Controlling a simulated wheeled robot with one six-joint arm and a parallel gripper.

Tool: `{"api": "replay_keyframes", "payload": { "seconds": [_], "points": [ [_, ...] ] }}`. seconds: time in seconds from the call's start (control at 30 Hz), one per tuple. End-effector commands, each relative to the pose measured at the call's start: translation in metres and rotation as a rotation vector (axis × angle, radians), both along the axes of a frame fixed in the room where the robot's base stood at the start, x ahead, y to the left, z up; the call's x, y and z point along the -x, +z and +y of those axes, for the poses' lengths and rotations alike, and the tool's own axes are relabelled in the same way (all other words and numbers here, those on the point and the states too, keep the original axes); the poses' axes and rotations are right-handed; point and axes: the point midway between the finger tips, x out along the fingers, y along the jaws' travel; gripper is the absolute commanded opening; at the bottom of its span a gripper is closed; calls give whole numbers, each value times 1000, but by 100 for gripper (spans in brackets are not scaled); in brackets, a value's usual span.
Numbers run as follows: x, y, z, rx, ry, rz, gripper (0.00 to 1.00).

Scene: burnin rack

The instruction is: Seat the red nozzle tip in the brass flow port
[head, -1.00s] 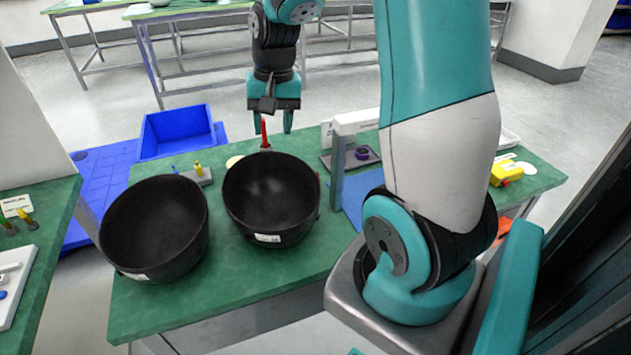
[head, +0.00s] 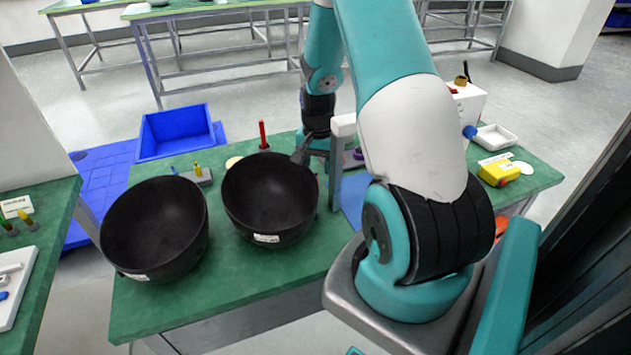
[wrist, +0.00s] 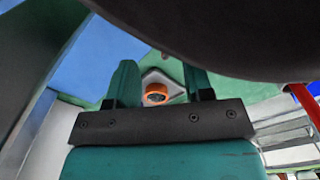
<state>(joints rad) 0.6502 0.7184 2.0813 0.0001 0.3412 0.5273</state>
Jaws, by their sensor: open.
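The red nozzle tip (head: 262,135) stands upright at the back of the green bench, behind the right black bowl. A red rod, likely the same tip, shows at the right edge of the wrist view (wrist: 305,102). In the wrist view an orange ring (wrist: 156,94) on a pale grey base appears between the fingers.
Two black bowls, left (head: 153,225) and right (head: 268,198), fill the bench's left and middle. The right bowl's dark underside or side looms close in the wrist view (wrist: 235,30). A grey upright frame (head: 337,165) stands right of my gripper. A yellow box (head: 498,175) lies farther right.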

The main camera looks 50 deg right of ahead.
Motion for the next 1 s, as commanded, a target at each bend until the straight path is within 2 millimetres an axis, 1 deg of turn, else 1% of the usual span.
{"api": "replay_keyframes", "payload": {
  "seconds": [0.13,0.3,0.4,0.5,0.67,0.7,0.77,0.8,0.9,1.0],
  "points": [
    [-2,-12,0,-3,1,3,47],
    [-5,-38,0,-3,0,5,47],
    [-5,-49,0,-2,0,2,47],
    [-6,-53,-1,0,0,0,47],
    [-6,-53,-1,0,0,0,47],
    [-6,-53,-1,0,0,0,42],
    [-6,-53,-1,0,0,0,29],
    [-6,-53,-1,0,0,0,19],
    [-5,-53,0,0,0,0,0],
    [-5,-53,0,0,0,0,0]
  ]
}}
